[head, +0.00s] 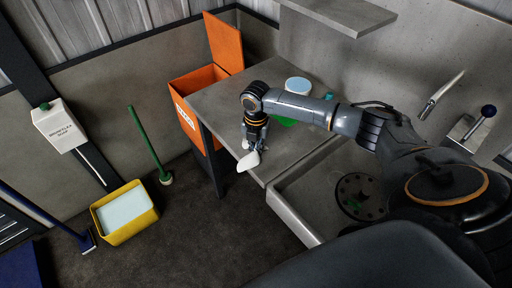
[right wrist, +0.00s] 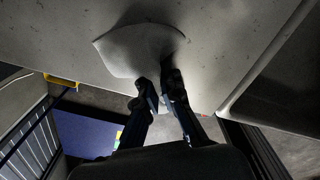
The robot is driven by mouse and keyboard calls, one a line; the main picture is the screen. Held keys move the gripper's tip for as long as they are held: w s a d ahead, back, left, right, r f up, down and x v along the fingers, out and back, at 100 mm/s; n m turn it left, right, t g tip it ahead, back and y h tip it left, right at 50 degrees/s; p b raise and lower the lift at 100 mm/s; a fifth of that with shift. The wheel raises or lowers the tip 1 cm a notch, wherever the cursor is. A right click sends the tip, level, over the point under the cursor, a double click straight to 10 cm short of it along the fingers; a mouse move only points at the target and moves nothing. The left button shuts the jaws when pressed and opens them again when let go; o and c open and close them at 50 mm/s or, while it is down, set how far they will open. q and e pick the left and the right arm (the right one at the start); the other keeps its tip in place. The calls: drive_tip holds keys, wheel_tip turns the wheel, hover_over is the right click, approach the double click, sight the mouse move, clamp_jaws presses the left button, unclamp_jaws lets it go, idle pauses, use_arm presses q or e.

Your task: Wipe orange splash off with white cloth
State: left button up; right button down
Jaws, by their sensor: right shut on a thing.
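The white cloth (head: 249,161) hangs from my right gripper (head: 254,146) at the front edge of the grey counter (head: 225,97). In the right wrist view the cloth (right wrist: 138,50) spreads out from between the fingertips (right wrist: 163,84), close to the counter surface; I cannot tell if it touches. My right gripper is shut on the cloth. I see no orange splash in either view; the arm and cloth hide part of the counter. My left gripper is not in view.
An orange bin (head: 183,113) with a raised lid stands left of the counter. A white-blue tub (head: 298,86) and a green item (head: 286,122) are behind my arm. A sink (head: 300,195) lies right. A yellow bucket (head: 126,230) and a green-handled brush (head: 148,145) stand left.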

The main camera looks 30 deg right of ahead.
wheel_tip(320, 180, up, 12)
drive_tip(key=p, duration=1.1)
drive_tip(key=shift+f, duration=0.25)
drive_tip(key=shift+d, duration=0.1)
